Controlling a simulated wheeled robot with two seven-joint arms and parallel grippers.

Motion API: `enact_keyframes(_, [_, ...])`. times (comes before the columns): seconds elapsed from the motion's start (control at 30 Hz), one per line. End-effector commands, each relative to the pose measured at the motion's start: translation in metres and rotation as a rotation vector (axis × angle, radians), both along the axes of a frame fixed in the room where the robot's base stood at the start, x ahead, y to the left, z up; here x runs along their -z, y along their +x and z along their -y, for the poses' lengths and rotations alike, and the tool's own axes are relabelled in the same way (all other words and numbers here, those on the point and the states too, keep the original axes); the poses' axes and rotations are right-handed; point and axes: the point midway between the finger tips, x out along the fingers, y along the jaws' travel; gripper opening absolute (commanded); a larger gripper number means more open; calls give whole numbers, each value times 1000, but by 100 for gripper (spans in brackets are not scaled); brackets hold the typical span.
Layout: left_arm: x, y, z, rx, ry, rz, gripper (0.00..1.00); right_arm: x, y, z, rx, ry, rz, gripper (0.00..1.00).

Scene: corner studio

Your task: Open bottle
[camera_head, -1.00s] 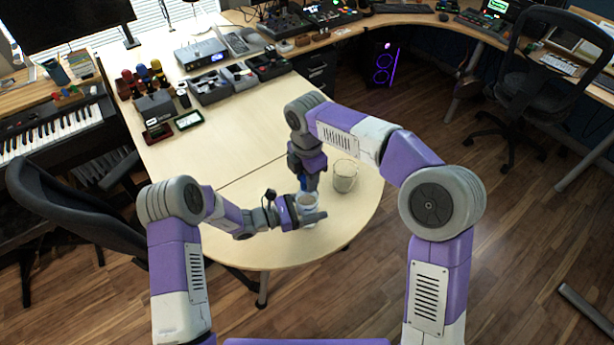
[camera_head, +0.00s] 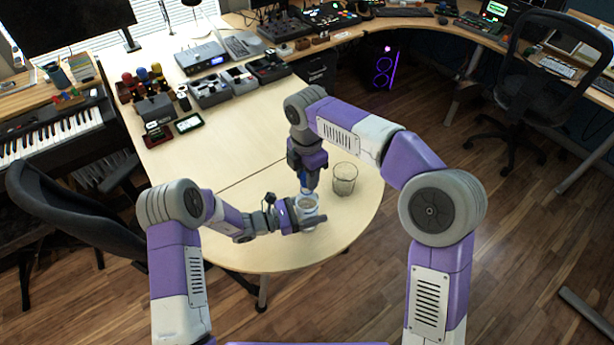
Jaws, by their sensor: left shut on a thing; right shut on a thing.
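The pale, whitish bottle (camera_head: 308,222) is upright near the rounded end of the light wooden table. My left gripper (camera_head: 308,213) comes in from the left and is shut around it. The bottle's round top faces me. My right gripper (camera_head: 309,186) points down just above and behind the bottle's top. It is shut on a small blue piece that looks like the cap, mostly hidden by the fingers. I cannot tell whether this piece touches the bottle.
A clear, empty-looking glass (camera_head: 345,180) stands on the table (camera_head: 235,150) just right of the bottle. Small devices and grey bins (camera_head: 209,90) fill the table's far left part. A black chair (camera_head: 75,225) is at the left. The table's middle is clear.

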Motion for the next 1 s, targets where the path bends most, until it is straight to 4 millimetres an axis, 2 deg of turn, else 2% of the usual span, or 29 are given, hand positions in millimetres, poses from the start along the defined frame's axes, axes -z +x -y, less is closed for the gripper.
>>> enact_keyframes(0.3, [0,0,0,0,0,0,0,-2,0,0,0,1,1,0])
enact_keyframes(0.6, [0,0,0,0,0,0,0,-35,0,0,0,2,1,0])
enact_keyframes(0.9, [0,0,0,0,0,0,0,-41,0,0,0,1,-1,0])
enact_keyframes(0.93, [0,0,0,0,0,0,75,-40,0,0,0,1,-1,0])
enact_keyframes(1.0, [0,0,0,0,0,0,85,-40,0,0,0,1,-1,0])
